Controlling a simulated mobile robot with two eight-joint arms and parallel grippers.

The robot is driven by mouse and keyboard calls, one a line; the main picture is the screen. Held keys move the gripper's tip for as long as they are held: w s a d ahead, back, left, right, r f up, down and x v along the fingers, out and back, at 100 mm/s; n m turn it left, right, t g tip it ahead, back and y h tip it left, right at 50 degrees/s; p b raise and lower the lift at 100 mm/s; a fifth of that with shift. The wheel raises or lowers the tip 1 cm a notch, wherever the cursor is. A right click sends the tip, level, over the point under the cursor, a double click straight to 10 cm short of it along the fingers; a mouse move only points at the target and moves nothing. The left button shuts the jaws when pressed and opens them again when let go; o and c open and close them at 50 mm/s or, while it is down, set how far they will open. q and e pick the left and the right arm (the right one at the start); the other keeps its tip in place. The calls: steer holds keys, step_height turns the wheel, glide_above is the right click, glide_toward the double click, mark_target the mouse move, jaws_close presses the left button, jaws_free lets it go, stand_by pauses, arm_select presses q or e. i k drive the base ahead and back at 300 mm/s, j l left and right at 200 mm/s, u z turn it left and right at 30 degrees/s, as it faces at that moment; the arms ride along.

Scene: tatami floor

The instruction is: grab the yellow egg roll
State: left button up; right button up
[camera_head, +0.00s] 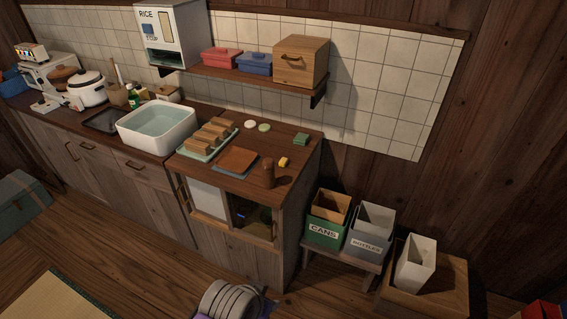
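A small yellow piece (283,161), which looks like the egg roll, lies on the wooden counter top (262,183) at its right part. It is very small in the head view, so its details cannot be made out. A green block (301,139) lies behind it to the right. A brown upright cylinder (269,174) stands in front of it to the left.
Left on the counter are a brown square board (238,161), a green tray (191,153) of several brown blocks and a white basin (157,128). A shelf (236,79) hangs above. Bins (325,228) stand right of the counter. Wooden floor (130,255) lies open in front.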

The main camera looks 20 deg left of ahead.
mark_target(284, 161)
steer(key=i+j, duration=0.1)
steer(key=i, duration=0.25)
steer(key=i+u, duration=0.5)
steer(key=i, duration=0.6)
steer(key=u, duration=0.7)
